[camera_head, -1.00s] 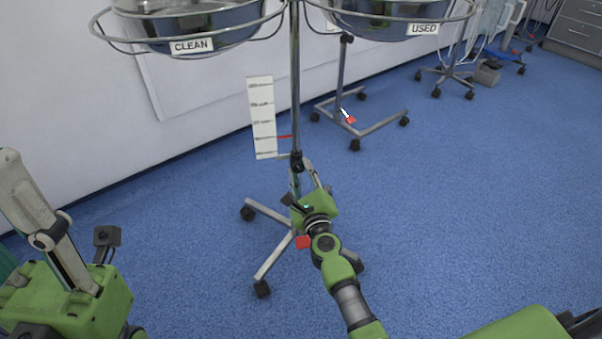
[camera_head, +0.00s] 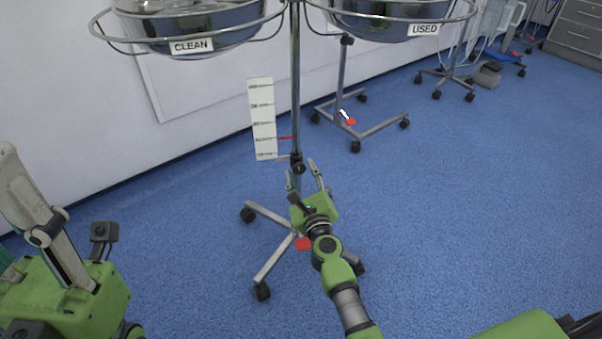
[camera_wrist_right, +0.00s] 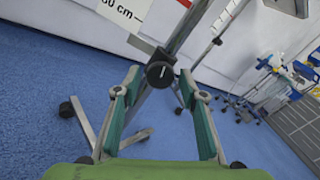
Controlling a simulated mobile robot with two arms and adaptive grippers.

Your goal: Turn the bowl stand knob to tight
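The bowl stand (camera_head: 296,80) has a chrome pole on a wheeled base and carries two bowls. Its black round knob (camera_head: 298,164) sits low on the pole, beside the scale's lower end. In the right wrist view the knob (camera_wrist_right: 160,74) faces me, with a short pale mark on it. My right gripper (camera_head: 301,172) is open just in front of the knob. In the wrist view its fingers (camera_wrist_right: 160,84) stand apart on either side of the knob, with gaps and no visible contact. My left gripper (camera_head: 40,225) is at the left, away from the stand; its opening is unclear.
A white scale board (camera_head: 262,120) with a red pointer (camera_head: 285,138) hangs left of the pole. The bowls are labelled CLEAN (camera_head: 192,46) and USED (camera_head: 423,29). Another wheeled stand (camera_head: 375,132) is behind. Blue floor at right is clear.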

